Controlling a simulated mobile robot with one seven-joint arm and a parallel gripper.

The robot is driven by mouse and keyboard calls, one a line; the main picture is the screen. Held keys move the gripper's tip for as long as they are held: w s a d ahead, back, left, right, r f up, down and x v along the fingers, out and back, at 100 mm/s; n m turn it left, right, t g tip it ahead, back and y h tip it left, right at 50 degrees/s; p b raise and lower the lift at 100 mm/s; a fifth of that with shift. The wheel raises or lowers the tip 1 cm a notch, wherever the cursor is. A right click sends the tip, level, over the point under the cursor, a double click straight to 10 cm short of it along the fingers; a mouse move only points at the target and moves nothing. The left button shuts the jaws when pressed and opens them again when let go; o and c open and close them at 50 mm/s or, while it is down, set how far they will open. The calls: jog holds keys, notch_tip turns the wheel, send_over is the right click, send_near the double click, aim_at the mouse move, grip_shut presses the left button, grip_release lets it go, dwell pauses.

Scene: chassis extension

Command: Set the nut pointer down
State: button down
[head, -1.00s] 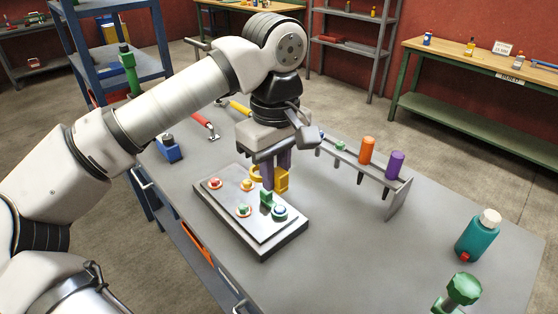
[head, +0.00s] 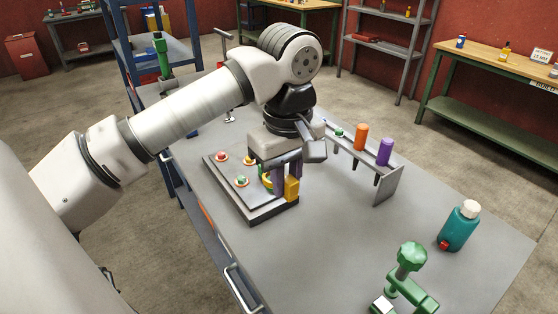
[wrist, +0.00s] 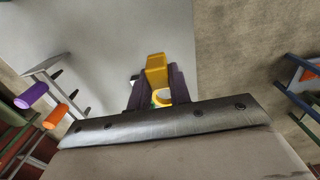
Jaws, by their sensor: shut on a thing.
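The nut pointer, as far as I can tell, is the yellow piece (head: 292,188) with a block-shaped end. It also shows in the wrist view (wrist: 157,66) between two dark purple fingers. My gripper (head: 283,175) is shut on it, over the right front corner of the plate on the grey bench. A round pale-and-yellow part shows below the fingers in the wrist view.
A grey rack (head: 386,187) with an orange cylinder (head: 361,137) and a purple cylinder (head: 385,151) stands right of the plate. A teal bottle (head: 459,228) and a green clamp-like tool (head: 411,262) are at the right front. The bench between is clear.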

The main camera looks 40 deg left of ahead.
aim_at(285, 256)
notch_tip(285, 256, down, 20)
jog(key=b, duration=1.1)
jog(key=shift+r, duration=0.15)
jog(key=shift+b, duration=0.35)
jog(key=shift+f, duration=0.25)
jog(key=c, duration=1.3)
grip_release()
jog(key=shift+r, duration=0.1)
jog(key=shift+r, duration=0.1)
notch_tip(285, 256, up, 12)
jog(key=shift+r, duration=0.1)
